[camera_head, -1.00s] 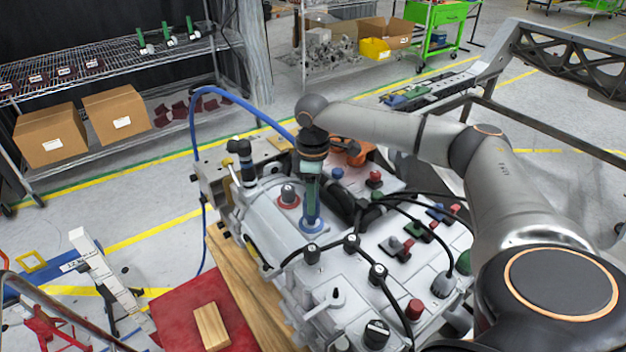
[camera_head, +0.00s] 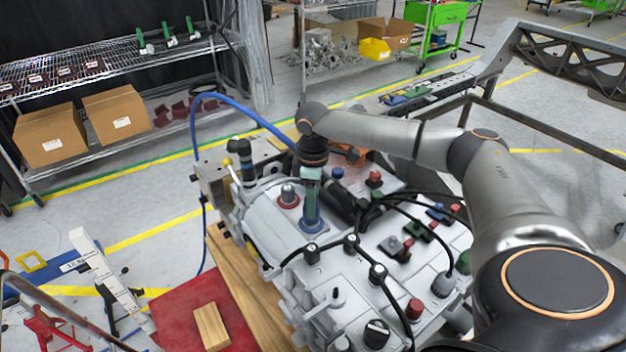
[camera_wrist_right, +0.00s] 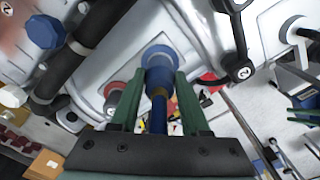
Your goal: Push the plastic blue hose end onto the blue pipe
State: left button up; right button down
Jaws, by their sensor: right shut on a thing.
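My right gripper (camera_head: 311,204) points down over the white chassis fixture, its green fingers shut around the blue hose end. In the right wrist view, the fingers (camera_wrist_right: 159,78) sit on both sides of the blue hose end (camera_wrist_right: 159,80), which has a gold band behind it. The hose end lines up with the blue pipe, whose round blue base (camera_head: 312,226) sits on the fixture; the base also shows in the right wrist view (camera_wrist_right: 157,50). The hose end covers most of the pipe, so I cannot tell how deep it sits. My left gripper is not in view.
The blue hose (camera_head: 243,104) arcs from the left side of the fixture behind my right wrist. A red-based knob (camera_head: 288,197) stands close left of the gripper. Black cables (camera_head: 407,222) and several coloured caps lie to the right. A wooden block (camera_head: 211,326) lies front left.

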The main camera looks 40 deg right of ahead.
jog(key=shift+f, duration=0.4)
jog(key=shift+c, duration=1.5)
grip_release()
jog(key=shift+r+p, duration=0.85)
jog(key=shift+r, duration=2.2)
jog(key=shift+a+f, duration=0.1)
